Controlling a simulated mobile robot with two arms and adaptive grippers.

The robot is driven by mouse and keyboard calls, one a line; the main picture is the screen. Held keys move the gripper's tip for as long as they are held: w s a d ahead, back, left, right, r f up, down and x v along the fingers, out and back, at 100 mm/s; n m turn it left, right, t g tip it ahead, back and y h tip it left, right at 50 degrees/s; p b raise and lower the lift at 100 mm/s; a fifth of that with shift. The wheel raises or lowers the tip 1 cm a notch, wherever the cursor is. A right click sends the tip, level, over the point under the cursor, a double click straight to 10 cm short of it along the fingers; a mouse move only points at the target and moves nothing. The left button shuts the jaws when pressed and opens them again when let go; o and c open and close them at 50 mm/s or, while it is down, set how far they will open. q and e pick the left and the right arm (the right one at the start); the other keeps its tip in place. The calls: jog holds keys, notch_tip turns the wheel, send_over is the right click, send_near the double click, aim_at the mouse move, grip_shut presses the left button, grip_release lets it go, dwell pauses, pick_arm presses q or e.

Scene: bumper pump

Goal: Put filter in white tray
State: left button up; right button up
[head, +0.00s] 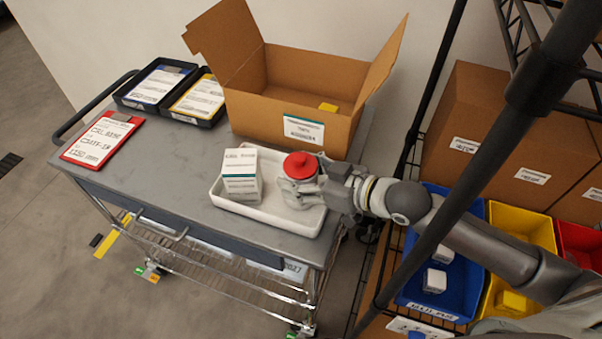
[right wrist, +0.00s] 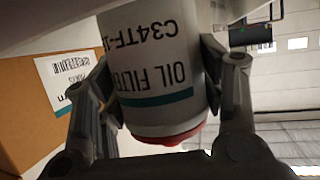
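The oil filter (head: 299,184) is a white cylinder with a red top, standing upright at the right end of the white tray (head: 290,216) in the head view. My right gripper (head: 302,188) reaches in from the right, and its fingers are shut on the filter's sides. In the right wrist view the filter (right wrist: 160,85) shows its "OIL FILTER" label between the two fingers (right wrist: 165,95). Whether its base rests on the tray floor is hidden. A white box (head: 241,175) stands in the tray's left part. My left gripper is not in view.
The tray is on a grey cart (head: 170,185). An open cardboard box (head: 290,105) stands behind it, with a yellow item inside. A red clipboard (head: 102,138) and black document trays (head: 155,85) are at left. A rack with blue (head: 440,270) and yellow bins is at right.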

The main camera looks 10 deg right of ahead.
jog(key=o, duration=0.3)
jog(key=shift+o, duration=0.2)
jog(key=shift+r, duration=0.2)
jog(key=b+v, duration=0.1)
jog(key=v, duration=0.7)
jog(key=shift+s+d, duration=0.2)
jog(key=shift+s, duration=0.1)
jog(key=shift+p+v, duration=0.3)
jog(key=shift+v, duration=1.3)
jog(key=shift+r, duration=0.15)
